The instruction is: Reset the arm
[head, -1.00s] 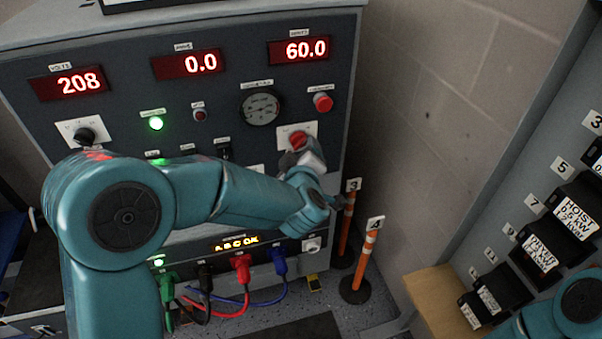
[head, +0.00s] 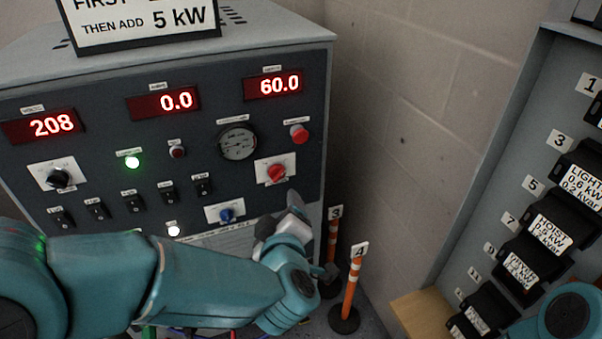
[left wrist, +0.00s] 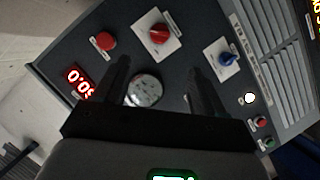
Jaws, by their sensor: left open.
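My left gripper (head: 280,218) is in front of the lower right of the grey control panel (head: 100,110), below the red rotary knob (head: 277,172) and right of the blue knob (head: 226,214). In the left wrist view its two fingers (left wrist: 160,85) stand apart with nothing between them, open and clear of the panel. The red knob (left wrist: 159,33) and the blue knob (left wrist: 228,58) show beyond the fingertips there. The round gauge (left wrist: 144,90) shows between the fingers. My right gripper is not in view; only a teal part of my right arm shows at the lower right.
Orange-white posts marked 3 (head: 333,240) and 4 (head: 352,285) stand right of the cabinet, near my left gripper. A rack of numbered black breakers (head: 560,215) is at the right. The displays read 208, 0.0 and 60.0. A sign (head: 140,22) stands on top.

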